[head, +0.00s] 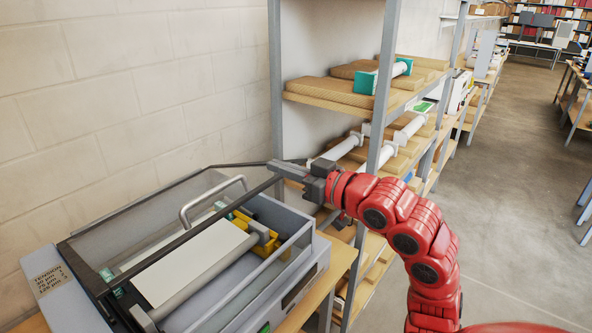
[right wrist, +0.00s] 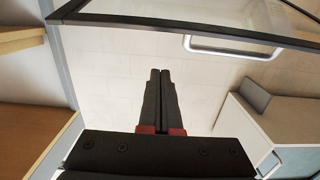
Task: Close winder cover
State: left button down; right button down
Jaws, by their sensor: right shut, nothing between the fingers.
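The winder cover (head: 150,208) is a clear panel in a dark frame with a grey bar handle (head: 212,202). In the head view it stands raised and tilted over the laminator (head: 312,272), whose inside shows. My right gripper (head: 274,165) is shut and empty at the far right corner of the cover's frame. In the right wrist view the shut fingers (right wrist: 160,72) point toward the cover's dark edge (right wrist: 200,27), with the handle (right wrist: 235,48) to their right. I cannot tell whether they touch the frame. My left gripper is not in view.
A shelf rack (head: 330,92) with wooden boards and white rolls stands close behind my right gripper. A pale block wall (head: 130,90) is behind the laminator. The floor (head: 510,150) to the right is open.

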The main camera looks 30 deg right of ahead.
aim_at(274, 181)
jog(key=x, duration=0.3)
jog(key=shift+w+a, duration=0.2)
jog(key=shift+w, duration=0.05)
jog(key=f, duration=0.1)
jog(key=s+f, duration=0.1)
jog(key=f, duration=0.1)
jog(key=shift+s+d+b, duration=0.15)
jog(key=shift+d+b, duration=0.2)
jog(key=shift+s+f, duration=0.1)
jog(key=shift+f, duration=0.25)
